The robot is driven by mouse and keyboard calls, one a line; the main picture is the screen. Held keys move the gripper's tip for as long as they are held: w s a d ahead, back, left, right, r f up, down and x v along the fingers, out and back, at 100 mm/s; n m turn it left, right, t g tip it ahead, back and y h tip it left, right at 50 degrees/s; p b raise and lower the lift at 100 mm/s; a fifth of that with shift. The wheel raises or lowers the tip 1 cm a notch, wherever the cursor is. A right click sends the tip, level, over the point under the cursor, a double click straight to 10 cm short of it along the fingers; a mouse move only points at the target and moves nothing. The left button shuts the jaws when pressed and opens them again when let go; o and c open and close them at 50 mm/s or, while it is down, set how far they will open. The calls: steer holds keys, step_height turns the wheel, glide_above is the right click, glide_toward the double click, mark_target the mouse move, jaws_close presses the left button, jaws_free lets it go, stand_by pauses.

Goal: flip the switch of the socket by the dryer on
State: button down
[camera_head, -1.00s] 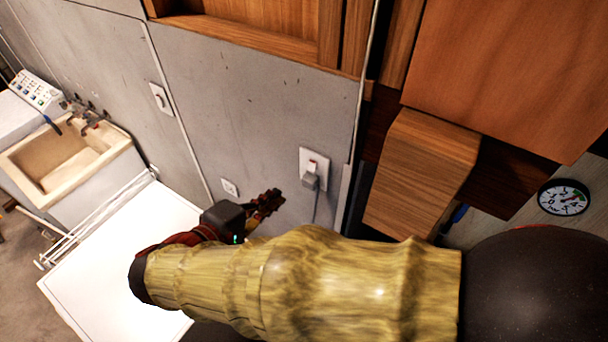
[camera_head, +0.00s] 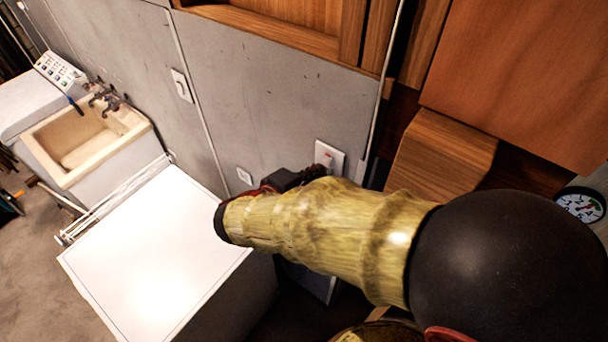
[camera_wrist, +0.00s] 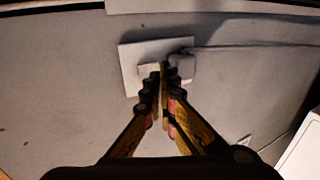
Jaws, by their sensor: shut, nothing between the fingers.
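The wall socket (camera_head: 329,155) is a white plate on the grey wall, right of a white-topped appliance (camera_head: 150,260). My arm and gripper cover its lower part in the head view. The wrist view shows the socket plate (camera_wrist: 129,66) with a grey plug (camera_wrist: 183,67) in it and a pale switch (camera_wrist: 146,70) beside the plug. My gripper (camera_wrist: 161,74) is shut and empty, its fingertips in front of the plate between switch and plug. They partly hide the switch. I cannot tell whether they touch it, or which way it is set.
A cord (camera_wrist: 245,46) runs from the plug. A small outlet (camera_head: 244,176) and another wall switch (camera_head: 181,85) are to the left. Wooden cabinets (camera_head: 440,160) stand close on the right. A sink (camera_head: 85,140) is at the far left.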

mark_target(327, 160)
steer(key=shift+x, duration=1)
steer(key=b, duration=0.3)
steer(key=shift+w+d+f+t+h, duration=0.2)
steer(key=shift+w+t+h, duration=0.1)
steer(key=shift+t, duration=0.1)
